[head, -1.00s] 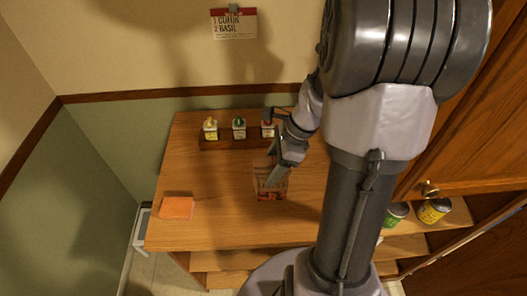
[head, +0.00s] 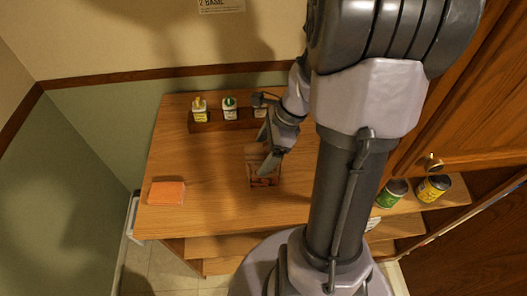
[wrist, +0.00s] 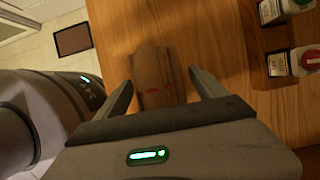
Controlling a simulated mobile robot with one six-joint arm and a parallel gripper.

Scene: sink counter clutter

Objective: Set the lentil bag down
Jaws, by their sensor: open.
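The lentil bag (head: 262,178) stands on the wooden counter (head: 215,165), in the middle, with red at its lower front. My gripper (head: 268,149) is at the bag's top, with its fingers spread. In the wrist view, the brown bag (wrist: 153,62) shows between the two open fingers of my gripper (wrist: 163,88), with a gap at each side near the tips. The gripper hides part of the bag in the head view.
A wooden rack (head: 237,126) with several small bottles stands at the back. An orange sponge (head: 167,193) lies at the left. A green can (head: 391,194) and a yellow can (head: 433,188) stand at the right. Counter between sponge and bag is clear.

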